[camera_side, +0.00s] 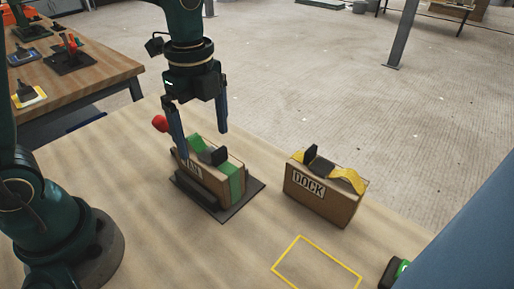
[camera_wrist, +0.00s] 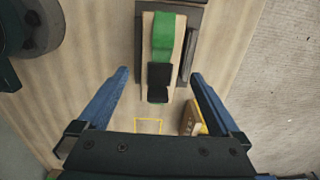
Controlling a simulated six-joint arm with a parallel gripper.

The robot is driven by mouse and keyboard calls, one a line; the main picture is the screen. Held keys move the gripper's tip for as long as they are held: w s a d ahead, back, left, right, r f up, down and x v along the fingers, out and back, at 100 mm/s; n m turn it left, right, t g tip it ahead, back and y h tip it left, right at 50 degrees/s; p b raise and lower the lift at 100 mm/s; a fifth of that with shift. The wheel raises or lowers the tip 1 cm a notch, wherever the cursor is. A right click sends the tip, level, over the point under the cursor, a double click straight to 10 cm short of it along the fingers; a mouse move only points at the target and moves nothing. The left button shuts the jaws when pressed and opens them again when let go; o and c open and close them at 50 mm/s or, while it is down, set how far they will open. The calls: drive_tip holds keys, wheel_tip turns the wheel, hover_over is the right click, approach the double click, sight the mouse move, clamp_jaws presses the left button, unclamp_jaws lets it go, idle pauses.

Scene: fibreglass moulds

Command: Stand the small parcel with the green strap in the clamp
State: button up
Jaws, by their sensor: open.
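The small cardboard parcel with the green strap (camera_side: 237,183) stands upright in the dark clamp (camera_side: 243,207), between its low walls. A dark buckle sits on the strap on top, and a label on its face is partly hidden by my finger. My gripper (camera_side: 204,144) is open, with its fingers pointing down just above the parcel. In the wrist view the parcel's green strap (camera_wrist: 163,38) and black buckle lie between the spread fingers of my gripper (camera_wrist: 160,75), with gaps at both sides. The clamp (camera_wrist: 191,42) shows along the parcel's side there.
A parcel marked DOCK (camera_side: 320,195) with a yellow strap stands to the right. A yellow outline (camera_side: 315,262) on the table is empty. A red knob (camera_side: 159,123) shows beside my left finger. A dark and green object (camera_side: 394,272) lies at the lower right.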

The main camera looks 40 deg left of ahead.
wheel_tip(320, 180, up, 5)
drive_tip(key=shift+r, duration=0.2)
drive_tip(key=s+a+f+n+t, duration=0.1)
drive_tip(key=s+n+t, duration=0.4)
drive_tip(key=s+n, duration=0.5)
drive_tip(key=n, duration=0.8)
drive_tip(key=shift+s+t, duration=0.2)
drive_tip(key=shift+t, duration=0.1)
